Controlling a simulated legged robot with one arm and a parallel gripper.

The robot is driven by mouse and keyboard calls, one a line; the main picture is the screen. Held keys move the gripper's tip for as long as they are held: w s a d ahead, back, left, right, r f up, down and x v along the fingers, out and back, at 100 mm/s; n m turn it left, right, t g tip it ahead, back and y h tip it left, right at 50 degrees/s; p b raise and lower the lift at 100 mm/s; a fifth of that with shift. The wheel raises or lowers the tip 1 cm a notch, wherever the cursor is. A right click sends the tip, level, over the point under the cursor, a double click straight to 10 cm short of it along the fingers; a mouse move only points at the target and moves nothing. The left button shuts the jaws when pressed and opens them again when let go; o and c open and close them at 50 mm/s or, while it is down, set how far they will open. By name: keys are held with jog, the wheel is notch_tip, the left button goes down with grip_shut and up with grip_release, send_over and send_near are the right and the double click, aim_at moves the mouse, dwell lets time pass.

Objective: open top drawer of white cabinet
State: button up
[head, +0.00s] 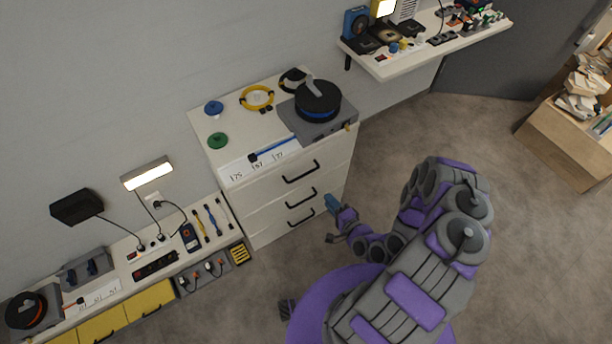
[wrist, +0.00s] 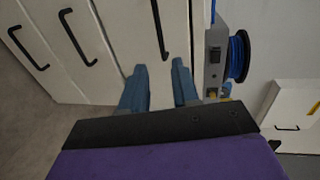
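The white cabinet (head: 240,211) stands against the wall with three drawers, all shut. The top drawer's black handle (head: 301,172) is the highest of three; the wrist view, turned sideways, shows it (wrist: 159,30) as the rightmost one. My gripper (head: 331,204) is in front of the cabinet's right side, in the head view beside the lower drawers. In the wrist view, my gripper (wrist: 158,76) is open and empty, its two blue-grey fingers apart. The top handle lies ahead of the gap between them, and I see no contact.
A grey device with a black reel (head: 318,101) stands on the cabinet top, with yellow (head: 257,97) and black cable coils. A low bench (head: 215,236) with tools adjoins at left. A shelf (head: 430,55) is on the wall at right.

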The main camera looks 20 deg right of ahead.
aim_at(307, 173)
jog(key=b+x, duration=0.1)
jog(key=x, duration=1.5)
jog(key=shift+w+d+f, duration=0.1)
jog(key=shift+w, duration=0.2)
jog(key=shift+w+a, duration=0.3)
jog(key=shift+d, duration=0.5)
jog(key=shift+c, duration=0.2)
jog(key=shift+d, duration=0.1)
jog(key=shift+c, duration=0.7)
jog(key=c, duration=0.3)
jog(key=shift+s+a, duration=0.1)
jog(key=shift+a, duration=0.25)
grip_shut()
